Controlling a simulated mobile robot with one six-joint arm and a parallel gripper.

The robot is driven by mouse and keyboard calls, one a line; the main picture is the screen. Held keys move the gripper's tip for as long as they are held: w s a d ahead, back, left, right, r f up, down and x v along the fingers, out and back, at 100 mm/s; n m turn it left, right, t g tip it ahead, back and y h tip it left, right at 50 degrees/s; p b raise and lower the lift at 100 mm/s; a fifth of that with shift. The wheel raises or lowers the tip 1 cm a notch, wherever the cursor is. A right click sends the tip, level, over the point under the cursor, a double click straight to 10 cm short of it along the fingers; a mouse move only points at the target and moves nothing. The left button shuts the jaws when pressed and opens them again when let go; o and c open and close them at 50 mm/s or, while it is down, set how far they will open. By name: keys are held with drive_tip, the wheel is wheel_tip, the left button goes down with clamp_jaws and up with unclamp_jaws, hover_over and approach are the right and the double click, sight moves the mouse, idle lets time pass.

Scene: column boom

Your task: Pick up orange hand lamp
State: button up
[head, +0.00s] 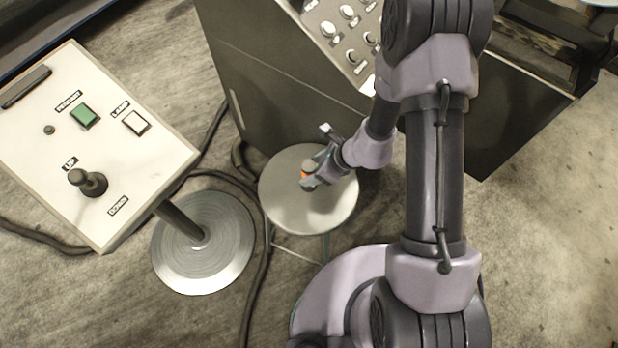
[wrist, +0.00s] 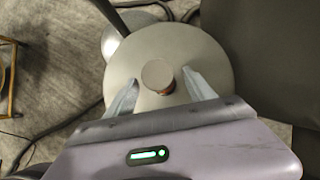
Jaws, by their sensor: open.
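The orange hand lamp (head: 305,175) stands on a round grey stool (head: 285,212); only a small orange part and its greyish top show in the head view. In the wrist view the lamp (wrist: 158,76) is seen from above as a pale round top with a brownish side below it. My gripper (wrist: 163,88) is open, with one finger on each side of the lamp and a gap visible on both sides. In the head view my gripper (head: 312,174) is at the lamp and partly hides it.
A control panel (head: 60,160) with a green button and a joystick stands at left on a round metal base (head: 215,262). A dark console cabinet (head: 265,85) stands behind the stool. Cables (head: 262,290) run over the floor beside the stool.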

drive_tip(key=x, duration=0.3)
drive_tip(key=shift+b, duration=0.35)
drive_tip(key=shift+d+r, duration=0.1)
drive_tip(key=shift+r, duration=0.1)
drive_tip(key=shift+c, duration=0.6)
clamp_jaws()
